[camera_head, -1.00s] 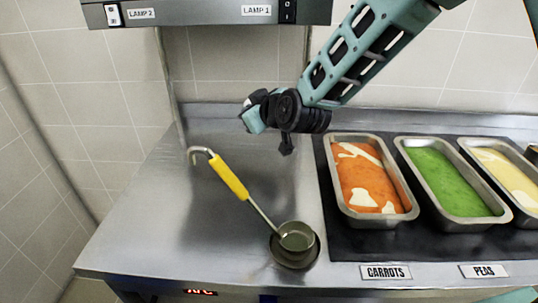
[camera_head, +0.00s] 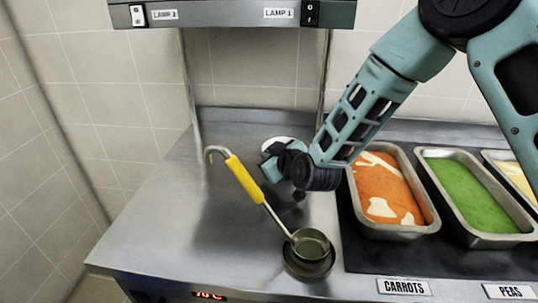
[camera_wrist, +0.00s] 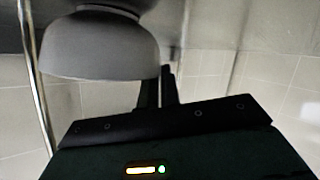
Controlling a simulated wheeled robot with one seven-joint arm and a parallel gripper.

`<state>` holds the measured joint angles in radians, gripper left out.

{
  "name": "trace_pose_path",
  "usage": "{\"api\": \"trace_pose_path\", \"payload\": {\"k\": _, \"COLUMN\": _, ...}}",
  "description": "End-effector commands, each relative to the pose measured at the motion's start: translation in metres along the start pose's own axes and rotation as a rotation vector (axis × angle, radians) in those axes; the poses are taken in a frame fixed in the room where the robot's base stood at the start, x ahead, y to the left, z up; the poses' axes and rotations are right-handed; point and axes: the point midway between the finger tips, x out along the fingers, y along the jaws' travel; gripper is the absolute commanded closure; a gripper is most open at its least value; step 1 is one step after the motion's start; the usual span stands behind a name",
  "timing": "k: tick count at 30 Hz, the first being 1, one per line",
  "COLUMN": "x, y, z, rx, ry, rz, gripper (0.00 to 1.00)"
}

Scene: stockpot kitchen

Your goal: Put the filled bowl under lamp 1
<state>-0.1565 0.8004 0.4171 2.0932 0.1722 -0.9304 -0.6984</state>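The bowl shows as a pale rim (camera_head: 287,142) behind my gripper (camera_head: 270,160) in the head view, at the back of the steel counter below the lamp 1 label (camera_head: 279,13). In the wrist view, which looks upside down, the grey bowl (camera_wrist: 100,45) fills the upper left. My gripper's dark fingers (camera_wrist: 160,88) are close together at its rim, one partly hidden by the bowl wall, and appear shut on it. The bowl looks upright and close to the counter; whether it touches is unclear. Its contents are hidden.
A yellow-handled ladle (camera_head: 245,180) rests with its cup in a small round holder (camera_head: 308,268) at the front. Trays of carrots (camera_head: 385,190) and peas (camera_head: 465,195) stand right. The lamp housing (camera_head: 220,15) spans above, on posts. The left counter is clear.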

Motion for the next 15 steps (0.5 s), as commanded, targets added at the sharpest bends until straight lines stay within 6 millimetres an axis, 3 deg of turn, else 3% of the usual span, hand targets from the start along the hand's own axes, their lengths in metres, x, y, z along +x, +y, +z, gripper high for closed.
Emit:
{"api": "trace_pose_path", "payload": {"k": 5, "x": 0.0002, "y": 0.0002, "z": 0.0000, "rx": 0.000, "ry": 0.001, "rz": 0.001, "gripper": 1.00}}
{"api": "trace_pose_path", "payload": {"k": 8, "x": 0.0002, "y": -0.0001, "z": 0.0008, "rx": 0.001, "ry": -0.001, "rz": 0.000, "gripper": 0.73}}
{"api": "trace_pose_path", "payload": {"k": 15, "x": 0.0001, "y": -0.0002, "z": 0.0005, "rx": 0.001, "ry": -0.001, "rz": 0.000, "gripper": 0.73}}
